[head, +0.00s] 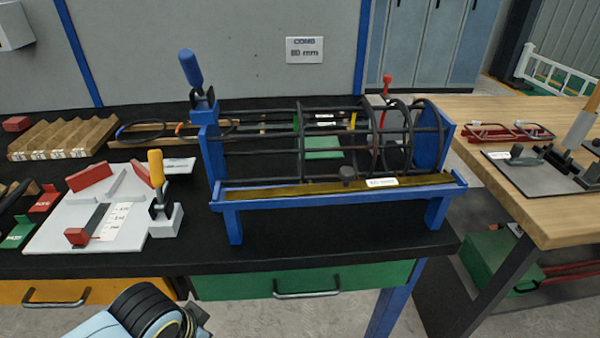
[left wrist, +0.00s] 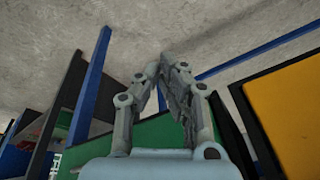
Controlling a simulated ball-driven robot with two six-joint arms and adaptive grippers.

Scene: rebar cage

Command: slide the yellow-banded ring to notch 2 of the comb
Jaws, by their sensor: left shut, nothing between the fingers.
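The rebar cage (head: 335,140) of dark bars and rings lies in a blue stand (head: 240,209). A short yellow band (head: 353,120) shows among the bars right of the middle; which ring bears it is hard to tell. An olive strip (head: 275,191) with a dark knob (head: 347,174) and white label runs along the stand's front; I cannot make out numbered notches or tell whether it is the comb. My left gripper is at the bottom left of the head view, mostly cut off, away from the cage. In the left wrist view its fingers (left wrist: 172,68) are shut and empty. My right gripper is not in view.
A blue-handled lever (head: 191,68) rises at the stand's left end. A white plate fixture (head: 110,225) with a yellow-handled clamp (head: 156,168) lies left of it. A ridged wooden block (head: 62,138) is farther left. A wooden table (head: 530,190) stands at right.

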